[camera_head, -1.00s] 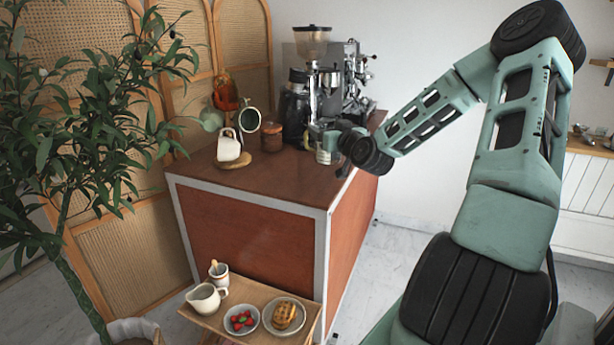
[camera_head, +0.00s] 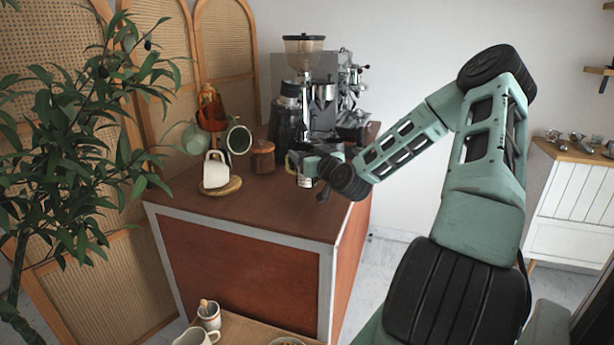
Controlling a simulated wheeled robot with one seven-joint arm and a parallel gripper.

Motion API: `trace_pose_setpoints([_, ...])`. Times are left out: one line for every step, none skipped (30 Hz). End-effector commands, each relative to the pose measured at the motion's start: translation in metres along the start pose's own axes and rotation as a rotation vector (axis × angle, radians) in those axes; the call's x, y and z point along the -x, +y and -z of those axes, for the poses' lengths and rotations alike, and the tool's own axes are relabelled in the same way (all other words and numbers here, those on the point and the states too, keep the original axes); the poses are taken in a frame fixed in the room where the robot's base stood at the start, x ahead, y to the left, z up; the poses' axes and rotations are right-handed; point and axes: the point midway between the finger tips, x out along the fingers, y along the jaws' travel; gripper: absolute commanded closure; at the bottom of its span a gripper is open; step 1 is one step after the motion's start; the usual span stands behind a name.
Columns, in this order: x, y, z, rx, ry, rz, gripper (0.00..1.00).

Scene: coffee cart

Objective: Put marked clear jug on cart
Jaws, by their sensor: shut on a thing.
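The cart (camera_head: 275,210) is a box-shaped counter with a dark wood top, reddish-brown panels and pale metal edges. My gripper (camera_head: 302,163) is over the right part of its top, in front of the coffee machine. It is shut on a small clear jug (camera_head: 305,181), whose lower part shows below the gripper with pale marks on it. The gripper and wrist hide much of the jug. I cannot tell whether the jug's base touches the cart top.
An espresso machine (camera_head: 343,90) and a grinder (camera_head: 305,60) stand behind the gripper. The front of the cart top is clear. A small table (camera_head: 245,329) with a pitcher stands in front.

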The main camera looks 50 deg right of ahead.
Motion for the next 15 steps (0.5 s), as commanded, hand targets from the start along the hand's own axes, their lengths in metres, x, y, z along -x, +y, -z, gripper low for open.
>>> trace_pose_setpoints([0.000, -0.001, -0.006, -0.004, -0.001, 0.000, 0.70])
trace_pose_setpoints([0.000, 0.000, -0.008, -0.003, 0.000, 0.000, 0.70])
trace_pose_setpoints([0.000, 0.000, -0.010, -0.002, 0.000, 0.000, 0.70])
trace_pose_setpoints([0.000, 0.000, -0.011, -0.001, 0.001, 0.000, 0.70])
trace_pose_setpoints([0.000, 0.000, -0.013, -0.001, 0.001, 0.000, 0.70])
trace_pose_setpoints([0.000, 0.000, -0.016, -0.001, 0.001, 0.000, 0.70])
trace_pose_setpoints([0.000, 0.000, -0.020, -0.003, 0.001, -0.001, 0.70])
trace_pose_setpoints([0.000, 0.000, -0.024, -0.004, 0.000, -0.001, 0.70])
trace_pose_setpoints([0.000, 0.000, -0.030, -0.004, -0.001, -0.002, 0.70])
trace_pose_setpoints([0.000, 0.000, -0.034, -0.004, -0.001, -0.001, 0.70])
trace_pose_setpoints([0.000, 0.000, -0.038, -0.004, -0.001, -0.001, 0.70])
trace_pose_setpoints([0.000, 0.000, -0.043, -0.004, -0.001, -0.001, 0.70])
trace_pose_setpoints([0.000, 0.000, -0.046, -0.004, -0.001, -0.001, 0.70])
trace_pose_setpoints([0.000, 0.000, -0.049, -0.003, 0.000, -0.001, 0.70])
trace_pose_setpoints([0.000, 0.000, -0.051, -0.001, 0.001, 0.000, 0.70])
